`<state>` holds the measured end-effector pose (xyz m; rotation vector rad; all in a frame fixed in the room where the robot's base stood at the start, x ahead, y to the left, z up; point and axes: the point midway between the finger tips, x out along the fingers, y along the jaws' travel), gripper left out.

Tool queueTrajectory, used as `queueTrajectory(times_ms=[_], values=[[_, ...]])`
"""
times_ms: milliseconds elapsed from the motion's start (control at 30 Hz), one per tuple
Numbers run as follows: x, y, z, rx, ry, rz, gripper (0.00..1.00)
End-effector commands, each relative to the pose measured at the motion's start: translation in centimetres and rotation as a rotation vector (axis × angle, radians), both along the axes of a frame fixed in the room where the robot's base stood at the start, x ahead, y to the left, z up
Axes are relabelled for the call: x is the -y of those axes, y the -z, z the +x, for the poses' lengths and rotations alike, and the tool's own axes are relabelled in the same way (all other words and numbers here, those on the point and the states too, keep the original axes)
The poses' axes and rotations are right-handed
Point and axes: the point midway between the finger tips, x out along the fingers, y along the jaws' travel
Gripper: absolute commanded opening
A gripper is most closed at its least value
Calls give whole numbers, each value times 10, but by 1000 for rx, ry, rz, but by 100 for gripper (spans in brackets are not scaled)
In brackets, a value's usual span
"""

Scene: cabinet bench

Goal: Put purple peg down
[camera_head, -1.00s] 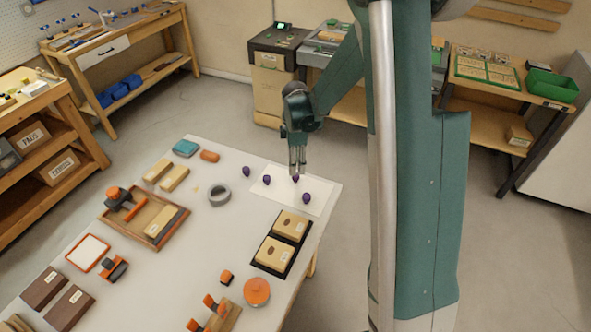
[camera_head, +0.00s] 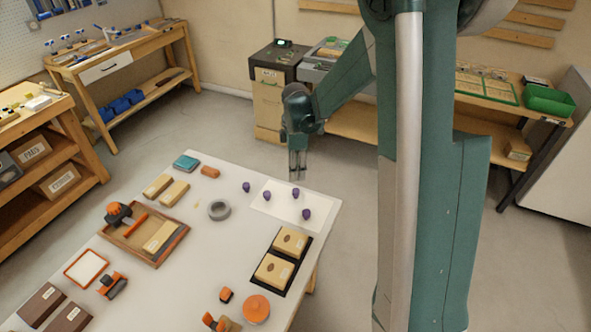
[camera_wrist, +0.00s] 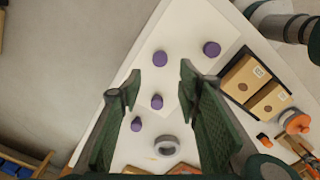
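Several dark purple pegs stand on the bench. One peg (camera_head: 295,195) is on the white sheet (camera_head: 280,208) just below my gripper (camera_head: 297,177). A second peg (camera_head: 306,214) is farther right on the sheet, a third (camera_head: 267,195) is near its left edge, and another (camera_head: 246,187) is left of the sheet. In the wrist view, my gripper (camera_wrist: 159,74) is open, with its fingers wide apart and nothing between them. The peg below it (camera_wrist: 160,58) appears between the fingertips in that view, apart from both fingers.
A grey ring (camera_head: 219,210) lies left of the sheet. A black tray with two tan boxes (camera_head: 274,270) is in front of it. A wooden tray (camera_head: 175,240), an orange round thing (camera_head: 256,308) and other blocks fill the left and near bench. The bench edge is close behind the sheet.

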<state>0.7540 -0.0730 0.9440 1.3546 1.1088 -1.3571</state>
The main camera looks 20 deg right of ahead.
Motion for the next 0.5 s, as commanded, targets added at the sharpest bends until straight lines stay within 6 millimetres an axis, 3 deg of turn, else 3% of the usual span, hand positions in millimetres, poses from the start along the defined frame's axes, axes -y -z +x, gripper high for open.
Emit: queueTrajectory(times_ms=[267, 500], values=[[0, -2, -1, 2, 5, 0, 34], [-4, -20, -11, 25, 56, -2, 34]])
